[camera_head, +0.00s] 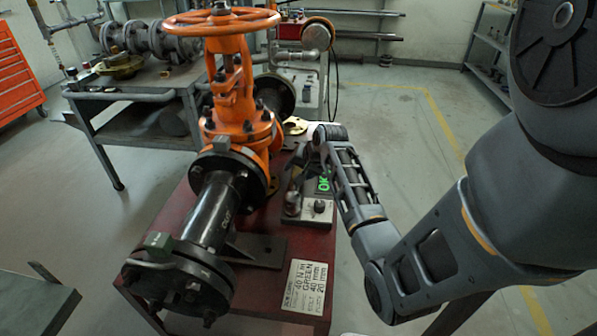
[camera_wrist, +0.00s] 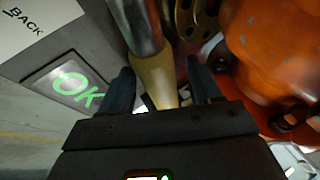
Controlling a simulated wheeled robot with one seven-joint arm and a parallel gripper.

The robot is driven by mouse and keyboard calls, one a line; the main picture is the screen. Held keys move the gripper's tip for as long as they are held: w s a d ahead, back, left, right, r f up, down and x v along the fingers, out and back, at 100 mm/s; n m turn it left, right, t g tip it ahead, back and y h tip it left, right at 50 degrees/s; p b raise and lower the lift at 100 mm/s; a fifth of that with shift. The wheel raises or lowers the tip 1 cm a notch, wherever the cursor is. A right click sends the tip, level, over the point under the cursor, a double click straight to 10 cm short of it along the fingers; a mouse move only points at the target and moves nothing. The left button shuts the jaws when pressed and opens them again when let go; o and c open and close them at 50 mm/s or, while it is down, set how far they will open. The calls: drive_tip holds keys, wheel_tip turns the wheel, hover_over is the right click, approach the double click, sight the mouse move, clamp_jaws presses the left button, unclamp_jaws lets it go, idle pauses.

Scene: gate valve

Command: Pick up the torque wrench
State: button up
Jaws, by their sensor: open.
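What looks like the torque wrench (camera_wrist: 158,76), a steel shaft with a pale yellow lower section, shows in the wrist view. It runs down between the two fingers of my gripper (camera_wrist: 163,85). The fingers stand apart on either side of it, and I see no clear contact. Its lower end is hidden behind the gripper body. In the head view my gripper is over the red bench, right of the orange gate valve (camera_head: 232,110); my arm largely hides that spot, and I cannot make out the wrench there.
A green OK display (camera_wrist: 72,86) is left of the fingers; it also shows in the head view (camera_head: 324,184). The orange valve body (camera_wrist: 270,45) is close on the right. A printed card (camera_head: 303,287) lies on the red bench (camera_head: 270,305). Open floor lies behind.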

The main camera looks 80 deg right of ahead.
clamp_jaws()
idle(0.6)
drive_tip(key=shift+r, duration=0.2)
idle(0.3)
